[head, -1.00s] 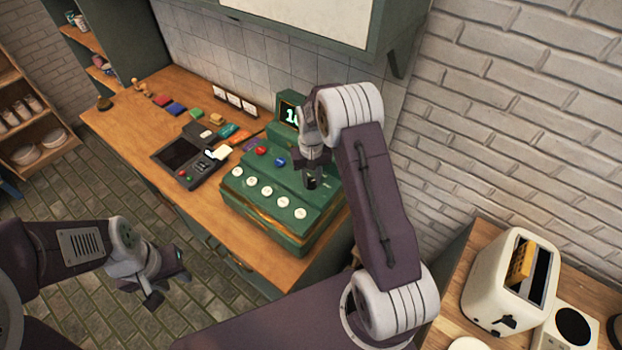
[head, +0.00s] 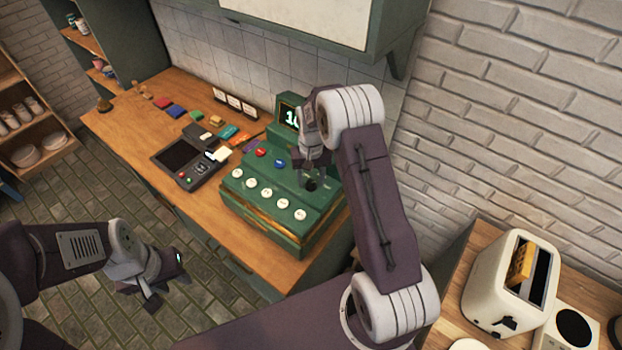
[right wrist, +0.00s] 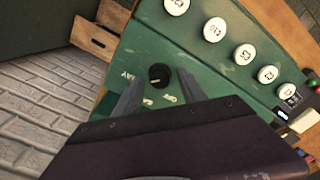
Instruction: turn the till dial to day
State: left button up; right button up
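The green till (head: 262,218) stands on the wooden counter. Its small black dial (right wrist: 159,75) sits on the green top in the right wrist view, with a pale mark on its lower part. Lettering that looks like DAY is left of the dial and OFF is below it. My right gripper (right wrist: 160,82) is open, with one finger on each side of the dial; whether they touch it I cannot tell. In the head view the right gripper (head: 312,184) is over the till's right part. My left gripper (head: 166,290) hangs over the floor, away from the till; its fingers are unclear.
White round keys (head: 268,193) line the till's front, with a red and a blue button behind. A dark card terminal (head: 180,160) and coloured blocks lie to the left on the counter. A toaster (head: 510,285) stands on the right counter. A wall cabinet hangs above.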

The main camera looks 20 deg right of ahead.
aim_at(311, 182)
jog(key=shift+s, duration=0.1)
jog(key=shift+r, duration=0.2)
notch_tip(311, 182, up, 8)
jog(key=b, duration=0.3)
jog(key=shift+r, duration=0.3)
